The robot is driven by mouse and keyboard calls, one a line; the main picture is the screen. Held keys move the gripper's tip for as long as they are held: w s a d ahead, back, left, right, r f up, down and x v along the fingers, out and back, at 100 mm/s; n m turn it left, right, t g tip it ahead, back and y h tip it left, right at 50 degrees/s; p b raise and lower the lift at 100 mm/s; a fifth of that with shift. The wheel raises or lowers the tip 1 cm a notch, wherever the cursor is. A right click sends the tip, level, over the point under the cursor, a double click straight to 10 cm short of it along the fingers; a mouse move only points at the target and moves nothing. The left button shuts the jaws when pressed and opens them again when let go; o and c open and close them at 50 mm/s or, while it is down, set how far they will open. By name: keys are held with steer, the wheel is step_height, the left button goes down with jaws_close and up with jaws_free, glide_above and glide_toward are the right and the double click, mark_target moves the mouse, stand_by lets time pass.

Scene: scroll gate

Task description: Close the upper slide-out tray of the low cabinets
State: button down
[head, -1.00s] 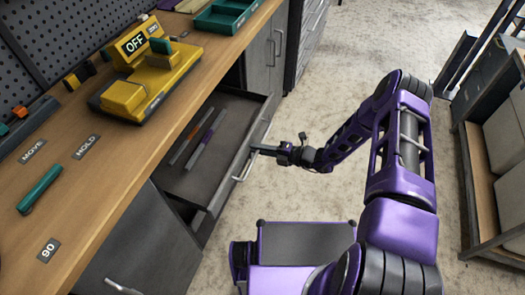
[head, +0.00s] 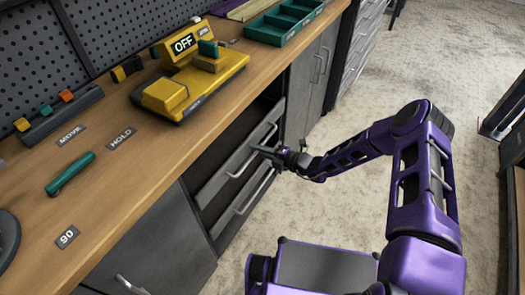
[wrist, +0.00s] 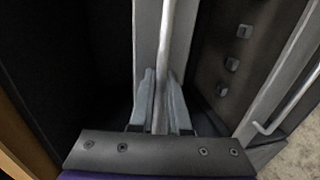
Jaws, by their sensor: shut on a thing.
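The upper tray's grey front (head: 222,178) is below the wooden worktop in the head view. A dark gap shows between it and the worktop edge, and the tray's inside is not visible. My gripper (head: 256,149) is at the tray's bar handle (head: 240,166). In the wrist view, the two fingers of my gripper (wrist: 160,90) are shut on the upright-looking handle bar (wrist: 166,40), in front of the tray front (wrist: 146,45). Dark space lies to the left of that front.
A lower drawer front with its own handle (head: 257,192) is just below. Cabinet doors (head: 312,75) stand beyond the drawers. The worktop (head: 140,185) holds a yellow device (head: 190,85) reading OFF and a green tray (head: 284,24). Carpeted floor to the right is open.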

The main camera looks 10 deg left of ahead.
steer(key=shift+w+a+r, duration=0.15)
steer(key=shift+a+r, duration=0.05)
steer(key=c, duration=0.9)
jaws_free()
steer(key=shift+a, duration=0.1)
steer(key=p+v, duration=0.1)
steer(key=v, duration=1.6)
steer(key=shift+d+f+p, duration=0.15)
steer(key=shift+d+p, duration=0.25)
